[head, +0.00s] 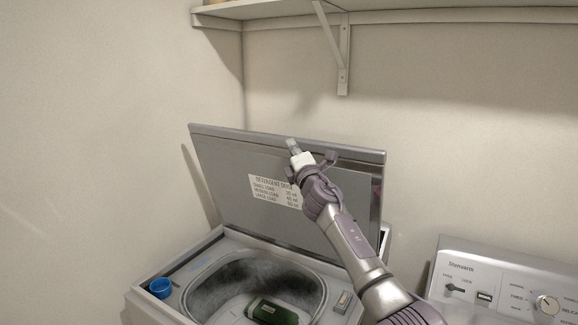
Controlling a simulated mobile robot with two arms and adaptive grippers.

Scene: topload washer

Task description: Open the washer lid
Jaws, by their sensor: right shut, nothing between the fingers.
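The washer lid (230,165) stands raised and leans back at the rear of the washer, its underside and a detergent label (268,190) facing me. The washer (215,250) shows its open tub (225,281) below. My right gripper (292,146) is shut and empty, in front of the lid near its top edge. I cannot tell whether it touches the lid. My right arm covers part of the lid's right half. My left gripper is out of view.
A blue cap (160,287) sits on the washer's left rim. A green bottle (272,312) lies in the tub. A control panel (500,283) with knobs stands at the lower right. A bracketed shelf (400,12) runs along the wall above the lid.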

